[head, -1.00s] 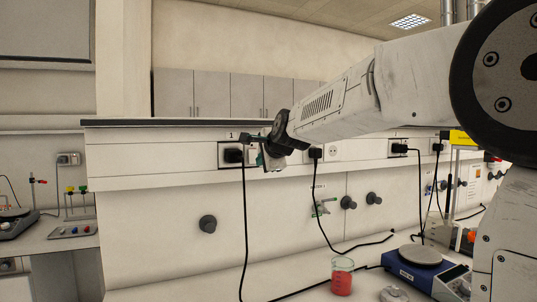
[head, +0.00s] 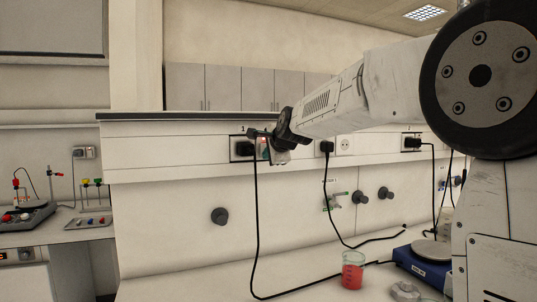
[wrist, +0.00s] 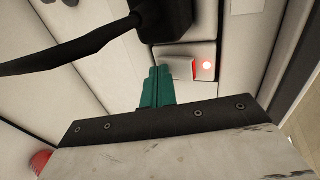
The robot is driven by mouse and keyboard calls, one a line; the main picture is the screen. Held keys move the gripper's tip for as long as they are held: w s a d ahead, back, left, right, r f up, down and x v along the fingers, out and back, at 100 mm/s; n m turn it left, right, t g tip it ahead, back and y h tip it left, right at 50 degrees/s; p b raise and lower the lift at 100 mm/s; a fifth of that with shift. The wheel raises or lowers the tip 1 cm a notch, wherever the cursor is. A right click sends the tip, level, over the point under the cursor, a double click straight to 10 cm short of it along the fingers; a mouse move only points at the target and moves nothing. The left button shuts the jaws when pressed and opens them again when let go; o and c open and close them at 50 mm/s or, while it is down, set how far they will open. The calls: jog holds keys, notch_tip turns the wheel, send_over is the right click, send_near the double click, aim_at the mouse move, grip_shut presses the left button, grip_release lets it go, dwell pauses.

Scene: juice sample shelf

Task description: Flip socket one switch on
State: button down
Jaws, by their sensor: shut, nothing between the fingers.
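Socket one (head: 235,157), marked "1", is on the wall panel at centre left, with a black plug (head: 243,148) in it. In the wrist view the black plug (wrist: 165,18) and its cable fill the top. Just below it is the switch (wrist: 179,68), a pale rocker with a lit red lamp (wrist: 206,67) at its right. My gripper's green fingers (wrist: 161,75) are shut and empty, with their tips at the rocker's left edge. I cannot tell whether they touch it. In the head view my gripper (head: 262,143) partly hides the switch.
Other wall sockets with black plugs (head: 326,147) (head: 412,142) are to the right. Cables hang down to the bench. A beaker of red liquid (head: 352,272) and a blue hotplate (head: 428,265) stand below. Grey knobs (head: 219,216) stick out of the panel.

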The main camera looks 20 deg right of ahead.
jog(key=shift+r, duration=0.1)
jog(key=shift+r, duration=1)
jog(key=s+f+v, duration=0.1)
jog(key=f+v, duration=0.1)
jog(key=v, duration=1.1)
jog(key=shift+s, duration=0.2)
jog(key=shift+f, duration=0.1)
